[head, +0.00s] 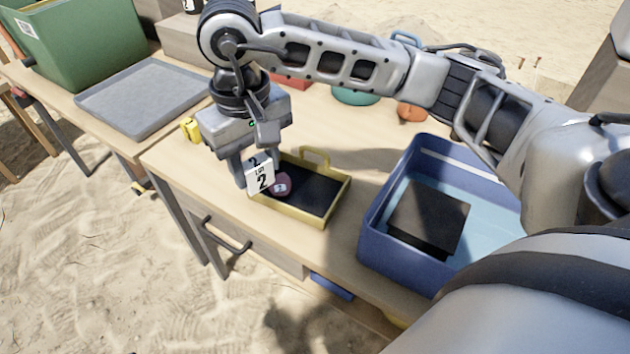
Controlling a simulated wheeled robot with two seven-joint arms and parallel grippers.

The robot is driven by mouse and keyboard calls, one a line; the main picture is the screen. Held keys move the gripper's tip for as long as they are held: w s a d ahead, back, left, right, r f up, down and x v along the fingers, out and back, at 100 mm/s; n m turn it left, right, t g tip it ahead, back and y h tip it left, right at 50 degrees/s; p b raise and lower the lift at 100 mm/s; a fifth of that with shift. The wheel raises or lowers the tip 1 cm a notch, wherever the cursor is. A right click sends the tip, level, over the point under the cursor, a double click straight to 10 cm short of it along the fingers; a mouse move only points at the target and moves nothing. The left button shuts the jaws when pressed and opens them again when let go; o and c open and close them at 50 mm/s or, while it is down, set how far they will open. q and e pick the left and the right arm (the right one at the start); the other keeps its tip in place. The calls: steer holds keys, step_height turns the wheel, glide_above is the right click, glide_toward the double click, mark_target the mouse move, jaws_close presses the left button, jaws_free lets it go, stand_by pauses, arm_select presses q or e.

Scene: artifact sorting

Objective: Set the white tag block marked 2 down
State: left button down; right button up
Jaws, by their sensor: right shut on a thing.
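The white tag block marked 2 (261,178) shows at the left end of the yellow-rimmed tray (337,203) with a dark floor. My right gripper (250,176) points down over that end of the tray and is shut on the tag block. A reddish-purple round piece with a small 2 label (283,186) is in the tray, just right of the block. I cannot tell whether the block touches the tray or the piece. My left gripper is not in view.
A blue bin (372,232) holding a dark slab (428,215) stands right of the tray. A grey tray (142,95) and a green crate (82,45) are at the upper left. A teal dish (355,96) and an orange piece (411,112) lie behind, near my arm.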

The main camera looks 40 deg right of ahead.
steer(key=d+f, duration=0.2)
steer(key=d, duration=0.1)
steer(key=d+f, duration=0.5)
steer(key=d, duration=0.2)
steer(key=shift+s+f, duration=0.2)
steer(key=shift+f, duration=0.05)
steer(key=f, duration=0.1)
steer(key=d+f, duration=0.1)
steer(key=f, duration=0.1)
steer(key=shift+f, duration=0.55)
steer(key=shift+f, duration=0.1)
steer(key=shift+f+b, duration=0.15)
steer(key=shift+b, duration=0.25)
steer(key=o, duration=0.9)
steer(key=shift+o, duration=0.2)
